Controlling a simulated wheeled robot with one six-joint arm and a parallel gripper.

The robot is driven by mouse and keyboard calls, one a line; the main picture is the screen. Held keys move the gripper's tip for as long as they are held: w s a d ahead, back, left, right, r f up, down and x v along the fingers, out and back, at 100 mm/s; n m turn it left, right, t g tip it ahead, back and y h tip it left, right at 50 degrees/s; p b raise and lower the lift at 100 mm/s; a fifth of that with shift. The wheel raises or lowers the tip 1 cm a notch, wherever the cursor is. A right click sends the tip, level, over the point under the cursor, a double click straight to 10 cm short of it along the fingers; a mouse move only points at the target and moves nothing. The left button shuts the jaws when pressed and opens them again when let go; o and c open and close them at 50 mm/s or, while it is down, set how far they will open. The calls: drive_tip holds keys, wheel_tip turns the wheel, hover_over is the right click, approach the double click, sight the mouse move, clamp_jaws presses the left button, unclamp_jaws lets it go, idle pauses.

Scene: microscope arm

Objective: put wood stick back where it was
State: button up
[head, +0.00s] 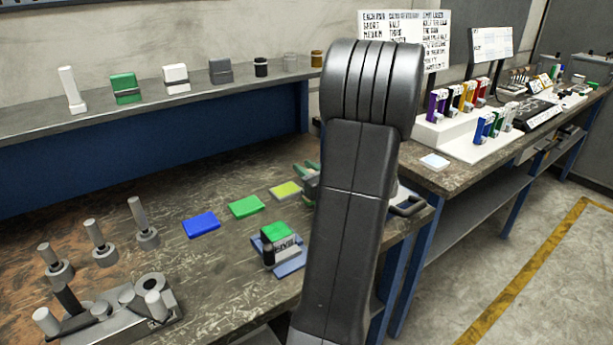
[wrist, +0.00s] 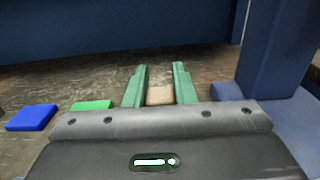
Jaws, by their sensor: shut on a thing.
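My gripper (wrist: 159,72), with green fingers, is low over the worn workbench in the wrist view. A short tan piece, which looks like the wood stick (wrist: 159,96), sits between the fingers, and the gripper is shut on it. Most of the stick is hidden, and I cannot tell whether it touches the bench. In the head view my gripper (head: 309,178) shows only partly, behind my dark arm, just right of a yellow-green pad (head: 286,190). The stick is not visible there.
A blue pad (head: 201,225) and a green pad (head: 246,207) lie on the bench (head: 185,265). A block with a green top (head: 276,243) stands nearer. Metal posts and a fixture (head: 110,312) occupy the left. A shelf (head: 150,106) with several small items runs behind.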

drive_tip(key=shift+f, duration=0.8)
drive_tip(key=shift+f, duration=0.15)
drive_tip(key=o, duration=1)
drive_tip(key=shift+s+d+r, duration=0.1)
drive_tip(key=shift+d+r, duration=0.05)
drive_tip(key=shift+r, duration=0.05)
drive_tip(key=v, duration=1.1)
drive_tip(key=shift+s+d+b, duration=0.15)
drive_tip(key=shift+s+b, duration=0.15)
drive_tip(key=shift+b, duration=0.05)
